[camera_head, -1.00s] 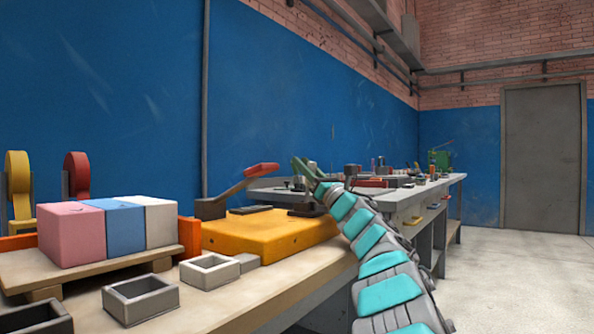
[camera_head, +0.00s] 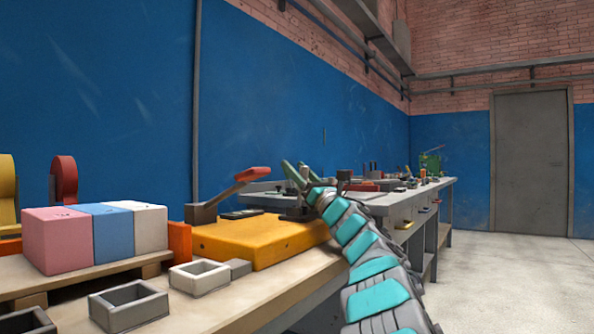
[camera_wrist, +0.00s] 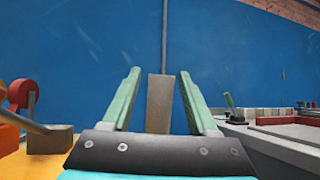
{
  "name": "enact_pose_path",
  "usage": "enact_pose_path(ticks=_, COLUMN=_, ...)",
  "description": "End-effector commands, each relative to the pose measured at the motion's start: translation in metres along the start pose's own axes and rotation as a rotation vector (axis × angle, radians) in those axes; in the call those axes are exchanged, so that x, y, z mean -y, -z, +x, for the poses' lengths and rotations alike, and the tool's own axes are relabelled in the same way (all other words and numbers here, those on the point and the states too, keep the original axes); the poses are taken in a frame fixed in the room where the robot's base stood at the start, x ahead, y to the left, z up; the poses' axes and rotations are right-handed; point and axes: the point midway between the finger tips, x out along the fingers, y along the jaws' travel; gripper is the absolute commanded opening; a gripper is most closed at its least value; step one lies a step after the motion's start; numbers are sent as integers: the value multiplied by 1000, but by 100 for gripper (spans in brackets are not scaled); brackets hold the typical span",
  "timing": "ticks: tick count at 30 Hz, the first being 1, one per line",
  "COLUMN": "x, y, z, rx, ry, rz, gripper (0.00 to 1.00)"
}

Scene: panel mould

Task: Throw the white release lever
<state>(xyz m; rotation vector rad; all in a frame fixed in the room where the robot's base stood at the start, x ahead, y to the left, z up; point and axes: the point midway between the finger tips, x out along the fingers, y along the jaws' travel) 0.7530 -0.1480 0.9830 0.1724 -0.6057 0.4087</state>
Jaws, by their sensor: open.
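My gripper (camera_head: 300,171) has two green fingers and is open above the right back part of the orange block (camera_head: 250,241). In the wrist view my gripper (camera_wrist: 159,72) has a greyish upright bar (camera_wrist: 159,104) between its spread fingers, with gaps on both sides. I cannot tell how far ahead the bar is, or whether it is the white lever. A pale post (camera_head: 304,173) shows by the fingers in the head view. A lever with a red handle (camera_head: 253,174) leans up to the right from a grey base (camera_head: 201,213) on the block. No clearly white lever shows.
Pink (camera_head: 57,240), blue (camera_head: 110,231) and white (camera_head: 149,227) blocks sit on a pallet at the left. Open grey boxes (camera_head: 130,304) line the bench front. A cluttered grey bench (camera_head: 390,205) stands behind at right. The floor (camera_head: 500,280) is clear.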

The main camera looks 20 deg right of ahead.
Motion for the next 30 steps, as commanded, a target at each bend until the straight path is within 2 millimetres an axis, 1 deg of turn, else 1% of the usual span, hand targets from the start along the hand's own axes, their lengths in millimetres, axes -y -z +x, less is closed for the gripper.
enact_pose_path(ticks=5, x=0, y=0, z=-1, rx=-1, ry=0, rz=0, gripper=60)
enact_pose_path(ticks=8, x=0, y=0, z=-5, rx=-1, ry=-1, rz=-1, gripper=60)
enact_pose_path(ticks=14, x=0, y=0, z=-24, rx=-2, ry=2, rz=-2, gripper=60)
enact_pose_path(ticks=22, x=0, y=0, z=-58, rx=-1, ry=2, rz=-1, gripper=60)
enact_pose_path(ticks=27, x=0, y=0, z=-72, rx=-1, ry=1, rz=-1, gripper=60)
enact_pose_path(ticks=30, x=0, y=0, z=-77, rx=0, ry=0, rz=0, gripper=60)
